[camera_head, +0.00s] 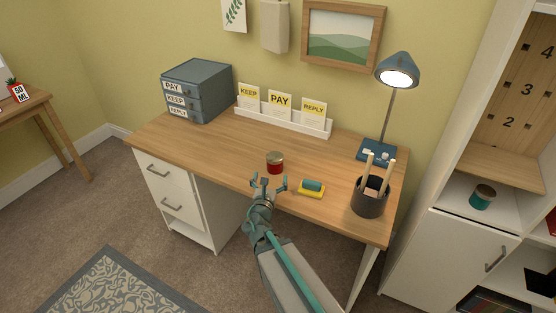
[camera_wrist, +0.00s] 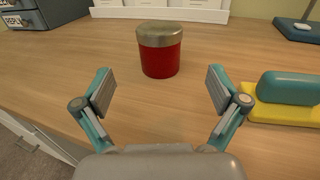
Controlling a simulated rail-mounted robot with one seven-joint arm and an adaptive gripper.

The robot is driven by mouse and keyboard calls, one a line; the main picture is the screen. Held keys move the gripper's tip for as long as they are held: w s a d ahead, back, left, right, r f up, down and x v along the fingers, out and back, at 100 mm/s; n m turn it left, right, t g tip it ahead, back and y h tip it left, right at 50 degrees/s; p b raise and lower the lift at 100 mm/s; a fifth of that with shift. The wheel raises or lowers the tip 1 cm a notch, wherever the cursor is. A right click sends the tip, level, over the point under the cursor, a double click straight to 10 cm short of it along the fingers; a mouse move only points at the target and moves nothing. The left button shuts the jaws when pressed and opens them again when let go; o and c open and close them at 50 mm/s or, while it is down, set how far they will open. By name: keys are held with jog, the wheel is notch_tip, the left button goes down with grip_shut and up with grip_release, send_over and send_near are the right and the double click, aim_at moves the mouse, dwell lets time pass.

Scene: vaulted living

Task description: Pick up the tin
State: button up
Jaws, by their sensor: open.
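A red tin with a metallic lid (camera_head: 275,162) stands upright on the wooden desk (camera_head: 215,142) near its front edge. In the wrist view the tin (camera_wrist: 160,50) is ahead of my gripper, centred between the fingers and a little beyond their tips. My gripper (camera_head: 268,184) is open and empty at the desk's front edge. In the wrist view both fingers of my gripper (camera_wrist: 160,90) are spread wide, with bare desk between them. They do not touch the tin. Another tin, teal with a dark lid (camera_head: 482,197), stands on the white shelf at the right.
A teal and yellow block (camera_head: 312,188) lies just right of the tin. A dark pen cup (camera_head: 370,196) and a blue lamp (camera_head: 377,152) stand farther right. A white card holder (camera_head: 283,122) and a drawer box (camera_head: 197,90) are at the back. Desk left of the tin is clear.

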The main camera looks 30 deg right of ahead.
aim_at(275, 156)
jog(key=p+x, duration=0.1)
jog(key=x, duration=0.8)
jog(key=shift+w+d+p, duration=0.2)
jog(key=shift+w+p, duration=0.1)
jog(key=shift+w, duration=0.05)
jog(key=c, duration=1.4)
jog(key=shift+o, duration=0.2)
jog(key=shift+r, duration=0.1)
jog(key=shift+r, duration=0.5)
notch_tip(275, 156, up, 2)
jog(key=shift+s+r, duration=0.1)
jog(key=shift+r, duration=0.05)
jog(key=s+a+r+p, duration=0.2)
jog(key=s+r+p, duration=0.3)
jog(key=s+r, duration=0.2)
jog(key=shift+a+r, duration=0.2)
jog(key=shift+a, duration=0.05)
